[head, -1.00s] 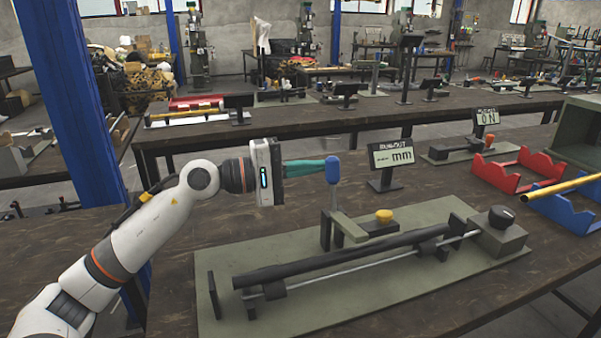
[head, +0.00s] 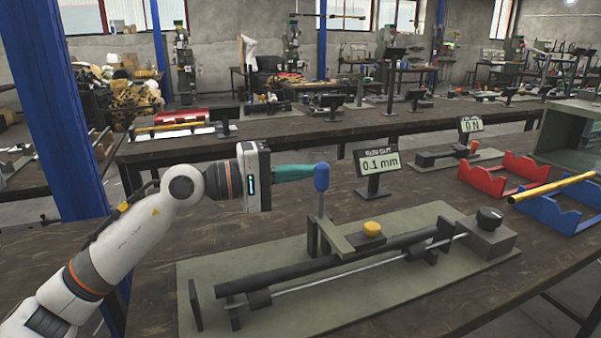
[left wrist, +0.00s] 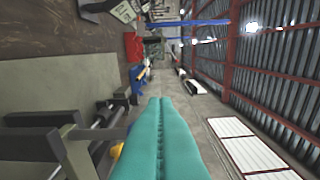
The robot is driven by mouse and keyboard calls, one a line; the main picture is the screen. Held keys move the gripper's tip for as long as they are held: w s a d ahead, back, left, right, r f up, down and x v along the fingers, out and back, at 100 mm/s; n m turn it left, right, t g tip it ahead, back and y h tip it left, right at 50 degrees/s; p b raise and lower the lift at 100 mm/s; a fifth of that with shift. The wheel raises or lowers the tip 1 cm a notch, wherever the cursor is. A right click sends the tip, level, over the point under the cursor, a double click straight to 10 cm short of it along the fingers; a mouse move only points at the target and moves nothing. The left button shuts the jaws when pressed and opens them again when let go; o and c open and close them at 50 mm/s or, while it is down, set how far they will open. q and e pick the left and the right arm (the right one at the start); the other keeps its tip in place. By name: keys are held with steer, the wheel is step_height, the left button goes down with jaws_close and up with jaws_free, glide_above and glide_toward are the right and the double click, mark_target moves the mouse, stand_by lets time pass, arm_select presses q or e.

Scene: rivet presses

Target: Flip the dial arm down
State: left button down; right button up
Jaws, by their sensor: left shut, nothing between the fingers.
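The dial arm (head: 334,236) is a grey-green bar with an upright stem topped by a blue knob (head: 321,177). It stands on a bracket over a long dark shaft (head: 330,263) on the green runout fixture plate (head: 205,300). Its bar reaches low toward the shaft, beside a yellow button (head: 372,228). My left gripper (head: 314,171) has teal fingers, shut and empty, with tips right beside the knob; I cannot tell if they touch. The fingers also show in the left wrist view (left wrist: 158,100). The runout display (head: 380,162) reads 0.1 mm. My right gripper is not in view.
A grey block with a black knob (head: 489,216) stands at the fixture's right end. Red (head: 487,178) and blue (head: 552,215) cradles with a yellow rod (head: 555,187) lie farther right. A second display (head: 471,124) reads ON. Bare tabletop lies left of the plate.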

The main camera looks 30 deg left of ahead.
arm_select(q)
step_height(320, 180, up, 10)
steer(key=p, duration=0.2)
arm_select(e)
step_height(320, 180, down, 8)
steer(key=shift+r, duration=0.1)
